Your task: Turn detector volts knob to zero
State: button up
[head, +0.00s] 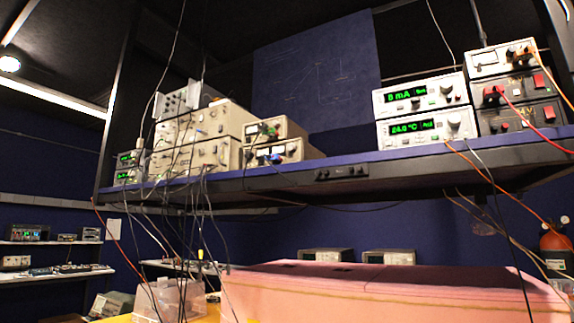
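Several bench instruments with knobs stand on a raised blue shelf (345,163); their labels are too small to read, so I cannot tell which one carries the detector volts knob. On the right are two white units with green displays, the upper (420,95) reading about "8 mA" and the lower (425,127) about "24.0 °C", each with knobs at its right side. Beige instruments with knobs, a larger stack (195,140) and a smaller pair (273,142), stand at the left and middle. My gripper is not in view.
A pink foam enclosure (390,288) fills the lower right below the shelf. Loose cables hang from the shelf front. Black units with red switches (519,102) stand at the shelf's right. A clear plastic box (168,300) is at lower left. The shelf middle is free.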

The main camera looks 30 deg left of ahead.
aim_at(246, 152)
jog(key=u, duration=1.4)
